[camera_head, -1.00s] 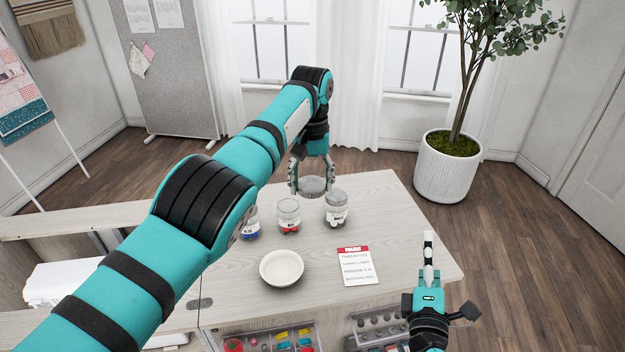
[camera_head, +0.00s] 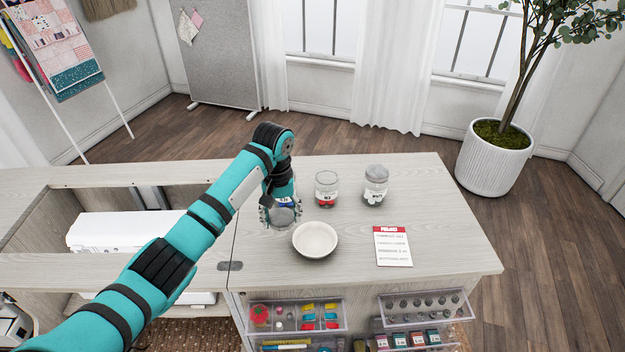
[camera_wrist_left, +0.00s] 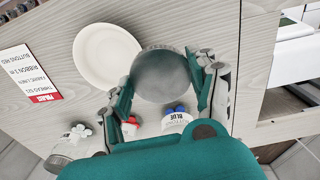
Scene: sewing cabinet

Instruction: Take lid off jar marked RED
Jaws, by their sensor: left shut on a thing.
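My left gripper (camera_head: 281,217) is shut on a round grey lid (camera_head: 284,216), held over the table just left of the white bowl. The lid also shows between the fingers in the left wrist view (camera_wrist_left: 160,76). The jar with red contents (camera_head: 326,188) stands upright behind the bowl, its top seemingly uncovered. The jar labelled BLUE (camera_wrist_left: 176,121) is beside it, mostly hidden behind my gripper in the head view. A third jar with whitish contents (camera_head: 376,187) stands to the right with a grey lid on. My right gripper is out of view.
The white bowl (camera_head: 315,240) sits in the middle of the table (camera_head: 440,230). A card with a red header (camera_head: 393,246) lies to its right. Clear trays of sewing supplies (camera_head: 296,317) are at the front below the tabletop. The table's right side is clear.

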